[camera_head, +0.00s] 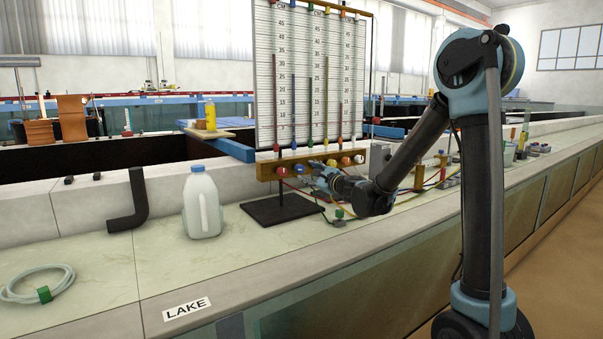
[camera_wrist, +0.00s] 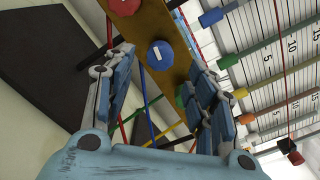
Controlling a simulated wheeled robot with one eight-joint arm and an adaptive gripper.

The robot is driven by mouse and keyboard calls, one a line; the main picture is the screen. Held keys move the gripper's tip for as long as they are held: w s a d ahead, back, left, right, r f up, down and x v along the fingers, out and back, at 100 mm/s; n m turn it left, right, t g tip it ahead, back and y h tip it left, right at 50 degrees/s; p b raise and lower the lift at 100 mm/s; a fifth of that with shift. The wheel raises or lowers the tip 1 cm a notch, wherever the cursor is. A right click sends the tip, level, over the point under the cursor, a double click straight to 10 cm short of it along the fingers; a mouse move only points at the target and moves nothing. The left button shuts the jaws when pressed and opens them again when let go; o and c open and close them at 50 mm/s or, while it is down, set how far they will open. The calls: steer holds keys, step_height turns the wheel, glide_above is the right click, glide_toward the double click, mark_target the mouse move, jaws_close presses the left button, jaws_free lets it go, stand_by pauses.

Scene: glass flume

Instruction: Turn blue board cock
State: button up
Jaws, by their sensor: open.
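The blue board cock (camera_wrist: 160,54) is a round blue knob with a white bar on its face, on the wooden rail (camera_wrist: 137,25) of the manometer board. In the head view the blue cock (camera_head: 300,169) sits near the left part of the rail, beside a red one. My gripper (camera_head: 318,175) is just in front of the rail, below and right of the blue cock. In the wrist view my gripper's fingers (camera_wrist: 160,85) are spread, with the blue cock showing between them, beyond their tips. The gripper holds nothing.
A red cock (camera_wrist: 124,5) is beside the blue one. The scaled board (camera_head: 310,80) stands on a black base (camera_head: 275,209). Coloured tubes (camera_wrist: 147,100) hang below the rail. A white jug (camera_head: 201,205) stands left of the base, near a black bent pipe (camera_head: 136,200).

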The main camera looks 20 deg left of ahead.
mark_target(301, 170)
steer(key=x, duration=0.7)
steer(key=shift+w+a, duration=0.15)
steer(key=shift+w, duration=0.05)
